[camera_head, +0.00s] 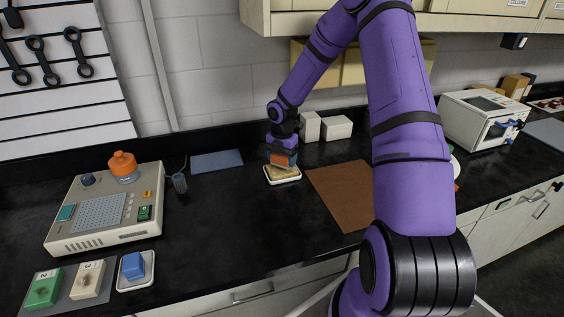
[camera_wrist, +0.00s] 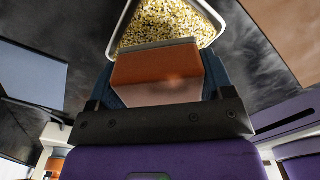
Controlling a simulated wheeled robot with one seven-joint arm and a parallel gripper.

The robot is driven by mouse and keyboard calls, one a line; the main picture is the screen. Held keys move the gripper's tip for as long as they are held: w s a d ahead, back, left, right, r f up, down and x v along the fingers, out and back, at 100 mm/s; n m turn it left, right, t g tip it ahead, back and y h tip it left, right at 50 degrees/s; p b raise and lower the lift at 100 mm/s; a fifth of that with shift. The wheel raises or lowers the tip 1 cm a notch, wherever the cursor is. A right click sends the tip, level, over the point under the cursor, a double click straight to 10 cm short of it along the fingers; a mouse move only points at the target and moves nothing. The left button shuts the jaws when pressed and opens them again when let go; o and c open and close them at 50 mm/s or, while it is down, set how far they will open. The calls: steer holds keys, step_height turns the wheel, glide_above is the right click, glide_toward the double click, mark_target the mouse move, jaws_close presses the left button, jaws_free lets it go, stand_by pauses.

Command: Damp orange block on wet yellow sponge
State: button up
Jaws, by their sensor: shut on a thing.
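My gripper (camera_head: 281,153) is shut on an orange block (camera_head: 284,160), with its dark fingers on either side. The block also shows large in the wrist view (camera_wrist: 158,68), with a paler band along its edge. A speckled yellow sponge (camera_head: 283,174) lies in a white tray (camera_head: 296,179) on the black counter. The sponge also shows at the top of the wrist view (camera_wrist: 172,20). The block is over the sponge's back part in the head view. I cannot tell whether the two touch.
A brown mat (camera_head: 340,195) lies right of the tray and a blue-grey mat (camera_head: 217,161) lies left. White blocks (camera_head: 337,127) stand behind. A blue block (camera_head: 134,265) sits in a white dish. The counter in front of the sponge is clear.

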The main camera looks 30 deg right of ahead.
steer(key=shift+r, duration=2.5)
steer(key=shift+s, duration=0.1)
